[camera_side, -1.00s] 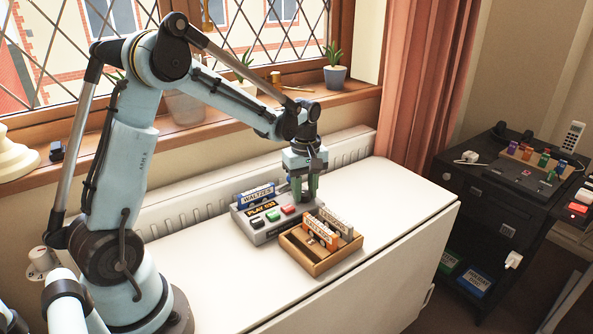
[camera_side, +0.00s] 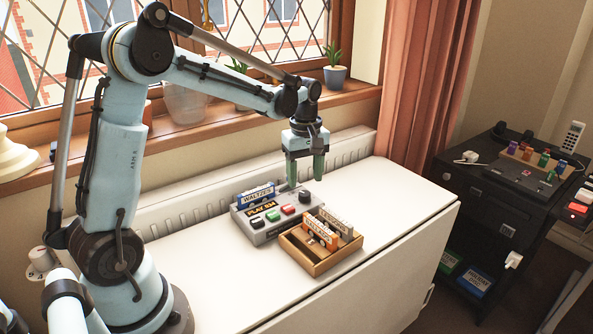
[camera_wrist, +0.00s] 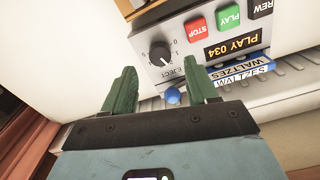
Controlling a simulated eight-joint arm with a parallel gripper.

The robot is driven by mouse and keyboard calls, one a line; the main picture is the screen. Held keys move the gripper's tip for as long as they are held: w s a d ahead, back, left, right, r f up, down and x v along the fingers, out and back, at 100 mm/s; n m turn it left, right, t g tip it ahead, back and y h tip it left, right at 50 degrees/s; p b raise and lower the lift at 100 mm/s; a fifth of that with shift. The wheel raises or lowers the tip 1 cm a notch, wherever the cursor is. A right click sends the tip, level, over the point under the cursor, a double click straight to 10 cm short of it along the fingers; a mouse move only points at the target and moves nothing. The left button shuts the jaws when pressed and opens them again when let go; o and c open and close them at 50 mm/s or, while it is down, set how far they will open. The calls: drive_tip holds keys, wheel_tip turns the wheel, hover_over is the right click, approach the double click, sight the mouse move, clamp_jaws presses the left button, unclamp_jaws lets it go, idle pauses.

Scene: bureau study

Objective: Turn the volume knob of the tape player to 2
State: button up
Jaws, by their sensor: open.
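The grey tape player (camera_side: 262,232) stands on the white table, a blue WALTZES cassette (camera_side: 257,194) at its back. Its display (camera_wrist: 233,47) reads PLAY 034. The black volume knob (camera_side: 305,196) is at the player's right end. In the wrist view, the knob (camera_wrist: 160,53) is beyond my fingertips, with a pale pointer mark; the small dial numbers are too blurred to read its setting surely. My gripper (camera_side: 306,180) is open and empty above the back right of the player, its green fingers pointing down. In the wrist view, the blue EJECT button (camera_wrist: 172,96) shows between the fingers (camera_wrist: 165,80).
A wooden tray (camera_side: 318,266) with labelled cassettes stands close in front of the player. The radiator (camera_side: 205,208) and windowsill run behind it. The table is bare to the right. A black cabinet (camera_side: 500,220) stands farther right.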

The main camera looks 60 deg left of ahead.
sight(305, 194)
wheel_tip(305, 194, up, 8)
drive_tip(key=shift+f, duration=0.15)
idle(0.4)
drive_tip(key=s+d+f+m+t, duration=0.2)
drive_tip(key=s+d+m+t, duration=0.5)
drive_tip(key=s+d+m, duration=0.4)
drive_tip(key=shift+s+d+f+m, duration=0.35)
drive_tip(key=shift+s+m, duration=0.35)
drive_tip(key=shift+m, duration=1.6)
